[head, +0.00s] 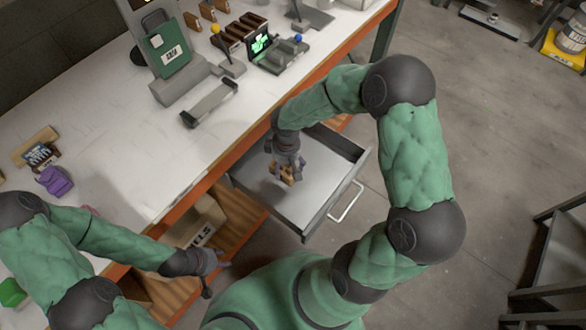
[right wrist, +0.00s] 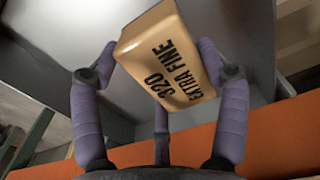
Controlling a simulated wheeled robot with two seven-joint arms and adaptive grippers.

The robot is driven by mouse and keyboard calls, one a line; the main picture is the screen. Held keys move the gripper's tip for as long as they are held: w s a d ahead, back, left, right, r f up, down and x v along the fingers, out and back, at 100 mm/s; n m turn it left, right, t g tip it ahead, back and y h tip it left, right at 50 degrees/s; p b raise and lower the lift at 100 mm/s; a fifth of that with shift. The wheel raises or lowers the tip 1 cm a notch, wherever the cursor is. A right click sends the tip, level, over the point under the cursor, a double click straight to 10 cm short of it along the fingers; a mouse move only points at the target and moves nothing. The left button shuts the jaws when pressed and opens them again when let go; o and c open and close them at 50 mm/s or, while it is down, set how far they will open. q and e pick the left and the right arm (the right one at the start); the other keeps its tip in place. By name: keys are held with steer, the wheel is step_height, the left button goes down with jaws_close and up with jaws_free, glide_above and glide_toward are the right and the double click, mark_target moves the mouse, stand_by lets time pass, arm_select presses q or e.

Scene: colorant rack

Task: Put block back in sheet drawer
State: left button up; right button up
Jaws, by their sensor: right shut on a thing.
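The tan block (head: 290,177) is in my right gripper (head: 287,168), over the open sheet drawer (head: 318,188). In the right wrist view the block (right wrist: 172,56) shows dark lettering, "320 EXTRA FINE". It sits tilted between the purple-grey fingers of my right gripper (right wrist: 160,75), which are shut on it. The grey metal drawer is pulled out from under the bench and its interior looks otherwise bare. I cannot tell whether the block touches the drawer floor. My left gripper (head: 208,275) hangs by the bench's front edge, away from the drawer; its finger opening is unclear.
The white workbench (head: 110,140) has an orange front edge. A green device (head: 167,52), a grey holder (head: 210,102), a rack (head: 240,35) and a purple object (head: 54,181) stand on it. A cardboard box (head: 197,222) sits on the lower shelf.

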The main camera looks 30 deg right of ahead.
steer(key=d+f, duration=0.1)
steer(key=w+d+f+b, duration=0.1)
steer(key=f, duration=0.1)
steer(key=w+d+f, duration=0.1)
steer(key=f, duration=0.1)
steer(key=shift+w+d+f+b, duration=0.15)
steer(key=shift+d+f+b, duration=0.05)
steer(key=shift+b, duration=0.1)
steer(key=shift+w+d+f+b, duration=0.15)
steer(key=shift+f+b, duration=0.75)
steer(key=shift+f, duration=0.8)
steer(key=shift+f, duration=0.2)
steer(key=o, duration=1.1)
steer(key=shift+r, duration=0.1)
steer(key=shift+r, duration=0.2)
step_height(320, 180, up, 12)
steer(key=p, duration=0.4)
steer(key=shift+p, duration=0.3)
